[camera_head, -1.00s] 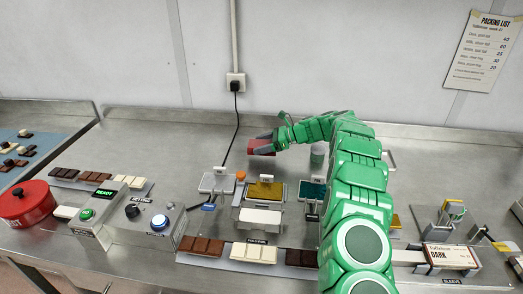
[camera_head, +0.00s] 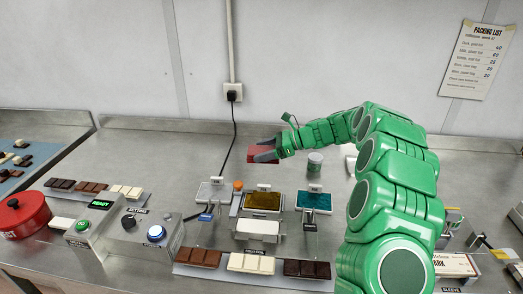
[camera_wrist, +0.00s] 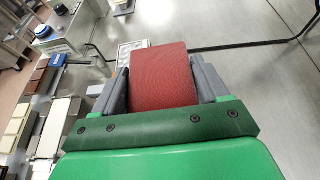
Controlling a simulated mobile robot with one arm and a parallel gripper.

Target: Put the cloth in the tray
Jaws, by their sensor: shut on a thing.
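The cloth (camera_head: 260,157) is a red, woven-looking folded pad. My gripper (camera_head: 264,153) is shut on it, above the back of the steel bench. In the wrist view, the cloth (camera_wrist: 165,75) fills the space between the two grey fingers of my gripper (camera_wrist: 165,85). A shallow white tray-like piece (camera_head: 214,193) lies on the bench, nearer and to the left of my gripper; its edge shows just past the cloth in the wrist view (camera_wrist: 127,50). I cannot tell for sure that it is the tray.
Framed moulds, one amber (camera_head: 262,201) and one teal (camera_head: 315,196), stand in front of my gripper. A grey-green can (camera_head: 314,163) stands to its right. A black cable (camera_head: 229,150) runs down behind the tray-like piece. A control box (camera_head: 150,228) and red pot (camera_head: 20,214) are at left.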

